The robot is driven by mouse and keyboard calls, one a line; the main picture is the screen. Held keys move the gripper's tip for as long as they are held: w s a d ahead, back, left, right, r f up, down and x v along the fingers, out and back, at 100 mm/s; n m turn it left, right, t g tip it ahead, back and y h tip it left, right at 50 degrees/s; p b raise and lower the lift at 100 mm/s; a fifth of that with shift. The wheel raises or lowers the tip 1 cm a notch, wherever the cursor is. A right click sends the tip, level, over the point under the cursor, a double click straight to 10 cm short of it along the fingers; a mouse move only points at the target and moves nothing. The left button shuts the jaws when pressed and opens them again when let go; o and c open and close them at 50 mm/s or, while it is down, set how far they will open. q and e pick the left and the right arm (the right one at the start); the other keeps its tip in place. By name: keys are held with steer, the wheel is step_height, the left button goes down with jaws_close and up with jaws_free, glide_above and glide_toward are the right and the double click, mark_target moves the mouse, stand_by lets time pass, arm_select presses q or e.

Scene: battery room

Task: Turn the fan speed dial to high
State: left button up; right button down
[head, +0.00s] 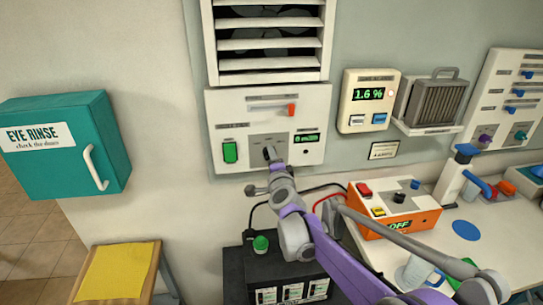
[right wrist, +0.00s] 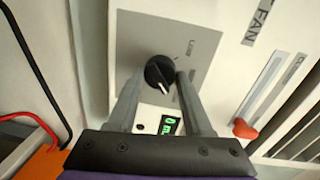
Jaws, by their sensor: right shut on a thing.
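The fan speed dial (right wrist: 157,72) is a round black knob with a white pointer line, on a grey plate of the white fan panel (head: 225,108). In the right wrist view its pointer line slants down and slightly right. My right gripper (head: 270,160) has reached the dial from below in the head view and is shut on it, one finger on each side. The dial is mostly hidden behind the gripper in the head view. A small green-lit display (right wrist: 169,126) sits beside the dial. My left gripper is not in view.
The panel also has a green switch (head: 230,152) and a red slider knob (head: 291,110). A louvred vent (head: 268,46) is above. An orange box (head: 385,217) stands on the bench at right. A black battery (head: 270,270) is below. A teal eye rinse cabinet (head: 65,165) hangs at left.

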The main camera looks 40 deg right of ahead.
stand_by(0.3)
steer(key=shift+c, duration=1.6)
jaws_free()
steer(key=b+v, duration=0.1)
steer(key=v, duration=0.9)
steer(key=shift+s+a, duration=0.25)
steer(key=shift+s, duration=0.1)
